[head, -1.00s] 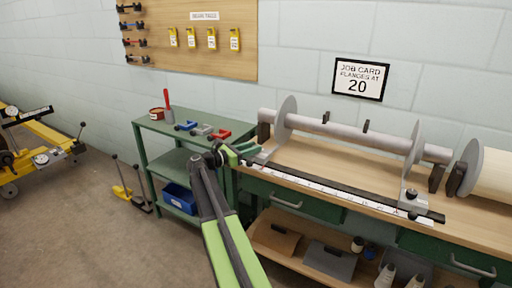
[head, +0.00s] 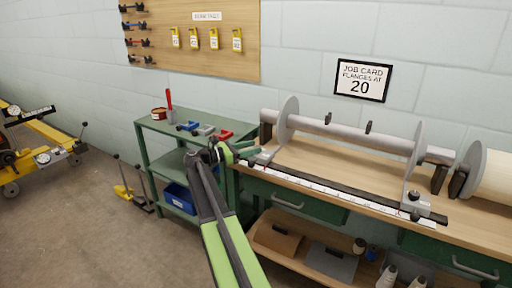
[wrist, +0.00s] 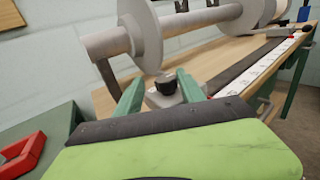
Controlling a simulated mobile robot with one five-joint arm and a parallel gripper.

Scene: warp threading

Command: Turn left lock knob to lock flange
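The left lock knob (wrist: 165,84) is a small dark knob on a grey block at the foot of the left flange (wrist: 140,30). In the wrist view it shows between the two green fingers of my gripper (wrist: 161,80), which are apart with a finger on each side. I cannot tell whether they touch it. In the head view my gripper (head: 250,151) is at the left end of the bench and hides most of the knob. The left flange (head: 287,121) is a grey disc standing upright on the horizontal beam (head: 345,135).
The right flange (head: 416,151) stands along the beam with its own knob (head: 414,195) below. A white ruler (head: 320,188) and dark rail run along the bench front. A green cart (head: 152,125) with red, grey and blue pieces is left of my gripper.

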